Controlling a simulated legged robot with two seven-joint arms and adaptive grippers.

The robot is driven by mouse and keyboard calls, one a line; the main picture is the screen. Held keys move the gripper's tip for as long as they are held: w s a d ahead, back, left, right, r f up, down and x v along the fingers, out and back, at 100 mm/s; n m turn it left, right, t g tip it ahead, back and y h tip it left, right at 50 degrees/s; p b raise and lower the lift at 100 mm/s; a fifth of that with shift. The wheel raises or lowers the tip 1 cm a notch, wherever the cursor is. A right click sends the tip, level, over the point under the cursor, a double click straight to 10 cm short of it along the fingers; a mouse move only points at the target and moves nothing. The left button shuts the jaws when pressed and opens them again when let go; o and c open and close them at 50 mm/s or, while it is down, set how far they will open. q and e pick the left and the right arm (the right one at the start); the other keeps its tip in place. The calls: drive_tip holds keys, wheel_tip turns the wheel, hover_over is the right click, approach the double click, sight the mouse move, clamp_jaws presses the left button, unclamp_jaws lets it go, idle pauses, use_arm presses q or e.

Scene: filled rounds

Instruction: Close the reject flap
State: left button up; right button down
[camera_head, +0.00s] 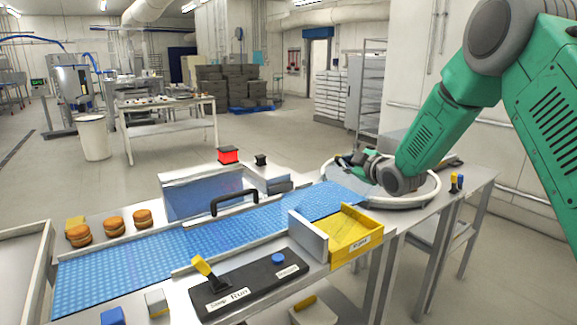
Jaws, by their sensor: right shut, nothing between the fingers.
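A yellow bin (362,240) with a white label, which seems to read "Reject", sits at the right front edge of the blue belt (240,232). A flat grey plate (307,238), likely the reject flap, stands upright at the bin's left side and juts out at an angle from the belt's edge. My right gripper (350,161) is shut and empty over the round grey-rimmed table (408,202) at the belt's far end, behind and apart from the plate and bin. Its fingers are small and partly hidden by its own body. My left gripper is not in view.
A clear guard (203,196) with a black handle (234,202) stands over the belt. A black control panel (250,285) with a yellow lever (204,267) and a blue button (278,258) lies in front. Several filled rounds (113,224) stand left behind the belt.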

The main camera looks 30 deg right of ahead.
use_arm(q)
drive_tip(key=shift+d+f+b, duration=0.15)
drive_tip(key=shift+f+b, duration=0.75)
drive_tip(key=shift+b, duration=0.15)
use_arm(e)
drive_tip(key=d+f+m+y, duration=0.1)
drive_tip(key=d+f+m, duration=0.3)
drive_tip(key=d+f, duration=0.4)
wheel_tip(320, 180, down, 3)
drive_tip(key=shift+w+d+f, duration=0.15)
drive_tip(key=shift+w+d, duration=0.1)
drive_tip(key=shift+d, duration=0.1)
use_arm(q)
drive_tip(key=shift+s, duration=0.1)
use_arm(e)
drive_tip(key=shift+g, duration=0.3)
drive_tip(key=shift+f, duration=0.1)
